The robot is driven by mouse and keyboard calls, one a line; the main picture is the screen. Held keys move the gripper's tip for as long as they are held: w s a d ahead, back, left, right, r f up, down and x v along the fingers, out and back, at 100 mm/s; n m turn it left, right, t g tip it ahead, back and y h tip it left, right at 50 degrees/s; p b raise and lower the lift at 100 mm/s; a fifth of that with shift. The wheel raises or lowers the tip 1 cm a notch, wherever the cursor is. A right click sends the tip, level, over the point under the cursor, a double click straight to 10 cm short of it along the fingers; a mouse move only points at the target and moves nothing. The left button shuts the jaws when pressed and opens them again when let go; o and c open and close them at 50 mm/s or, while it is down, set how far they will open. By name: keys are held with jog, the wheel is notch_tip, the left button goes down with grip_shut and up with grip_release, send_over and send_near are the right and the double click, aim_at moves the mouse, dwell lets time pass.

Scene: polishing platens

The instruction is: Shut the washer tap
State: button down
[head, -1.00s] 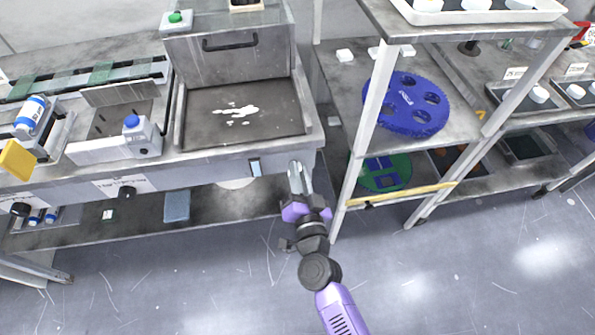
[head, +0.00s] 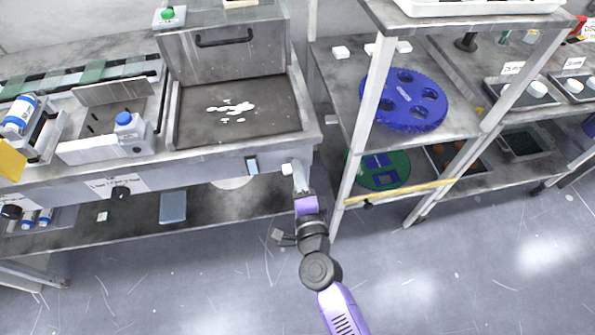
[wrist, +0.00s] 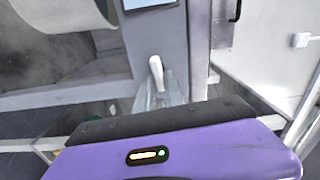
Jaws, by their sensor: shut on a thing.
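My gripper (head: 299,176) is at the right end of the front panel of the washer bench (head: 215,168), its jaws shut on a small white handle (head: 287,169). I take this handle to be the washer tap. In the wrist view the white handle (wrist: 156,70) stands up between the pale fingers of my gripper (wrist: 160,93), in front of the grey panel. The fingers hide its lower part, and its base is not clear.
A shelf rack post (head: 362,130) stands close to the right of my gripper. A blue platen (head: 405,103) lies on the rack. The floor in front is clear.

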jog(key=shift+f+m, duration=0.1)
jog(key=shift+m, duration=0.5)
jog(key=c, duration=1.4)
grip_release()
jog(key=shift+c, duration=0.2)
jog(key=shift+s+d, duration=0.1)
jog(key=v, duration=0.7)
jog(key=shift+s, duration=0.35)
jog(key=shift+d, duration=0.1)
